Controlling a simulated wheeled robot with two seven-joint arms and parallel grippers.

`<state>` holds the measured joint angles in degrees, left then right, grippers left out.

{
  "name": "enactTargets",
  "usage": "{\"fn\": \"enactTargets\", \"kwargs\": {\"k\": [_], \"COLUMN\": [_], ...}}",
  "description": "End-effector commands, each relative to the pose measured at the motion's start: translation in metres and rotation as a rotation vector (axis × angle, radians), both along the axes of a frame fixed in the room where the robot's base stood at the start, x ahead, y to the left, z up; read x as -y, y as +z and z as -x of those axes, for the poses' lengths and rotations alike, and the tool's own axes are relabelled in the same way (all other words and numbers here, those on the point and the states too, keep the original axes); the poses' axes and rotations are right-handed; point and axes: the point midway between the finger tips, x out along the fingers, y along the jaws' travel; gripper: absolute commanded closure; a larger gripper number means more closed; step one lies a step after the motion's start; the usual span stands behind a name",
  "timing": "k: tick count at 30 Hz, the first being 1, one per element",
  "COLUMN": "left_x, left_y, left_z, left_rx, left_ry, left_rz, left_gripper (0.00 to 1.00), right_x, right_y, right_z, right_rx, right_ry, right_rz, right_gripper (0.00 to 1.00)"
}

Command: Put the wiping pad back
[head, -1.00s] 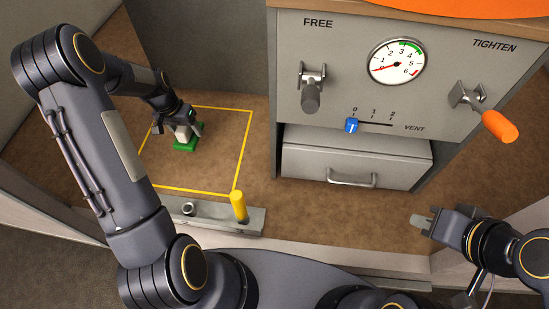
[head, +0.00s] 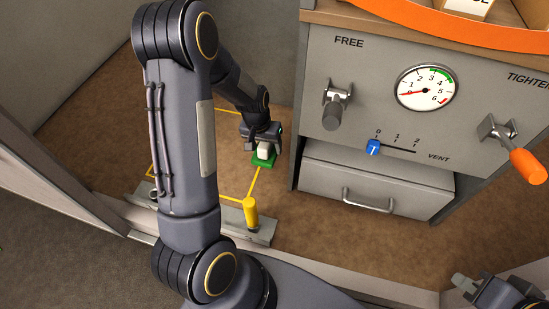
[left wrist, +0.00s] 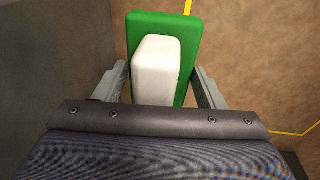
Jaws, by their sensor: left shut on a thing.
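The wiping pad is a green block (head: 264,162) with a white grip (head: 264,150). My left gripper (head: 262,143) is shut on the white grip, with the green part below it. In the left wrist view the fingers stand on either side of the white grip (left wrist: 157,70), and the green pad (left wrist: 186,30) shows around it. In the head view the pad overlaps the right line of the yellow floor outline (head: 255,183). I cannot tell its height above the floor. My right gripper (head: 462,283) is at the lower right, away from the pad; its fingers are unclear.
A grey cabinet (head: 350,155) with gauge, levers, blue vent slider (head: 373,147) and drawer (head: 372,190) stands right of the pad. Brown floor is clear between holder and cabinet.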

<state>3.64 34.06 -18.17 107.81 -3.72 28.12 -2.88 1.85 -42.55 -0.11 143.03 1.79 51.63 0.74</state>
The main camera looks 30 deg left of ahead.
Motion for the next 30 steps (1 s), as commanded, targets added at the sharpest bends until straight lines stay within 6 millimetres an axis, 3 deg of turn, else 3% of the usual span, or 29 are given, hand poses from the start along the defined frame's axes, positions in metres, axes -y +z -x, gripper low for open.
{"fn": "enactTargets", "kwargs": {"k": [4,6,13,19,30], "left_x": [0.026,0.023,0.023,0.023,0.027], "left_y": [-0.002,-0.017,-0.036,-0.065,-0.071], "left_z": [-0.006,-0.005,-0.005,-0.005,-0.007], "left_rx": [-0.002,-0.005,-0.002,-0.003,0.001], "left_ry": [-0.002,0.003,0.002,0.001,0.0], "left_rz": [-0.001,-0.001,0.001,0.001,0.0], "left_gripper": [0.65,0.65,0.65,0.65,0.65], "right_x": [0.0,0.0,0.0,0.0,0.0], "right_y": [0.004,0.002,0.002,0.001,0.002], "right_z": [0.0,0.0,0.0,0.0,0.0], "right_rx": [0.0,0.0,0.0,0.0,0.0], "right_ry": [0.0,0.0,0.0,0.0,0.0], "right_rz": [0.0,0.0,0.0,0.0,0.0], "right_gripper": [1.0,1.0,1.0,1.0,1.0]}}
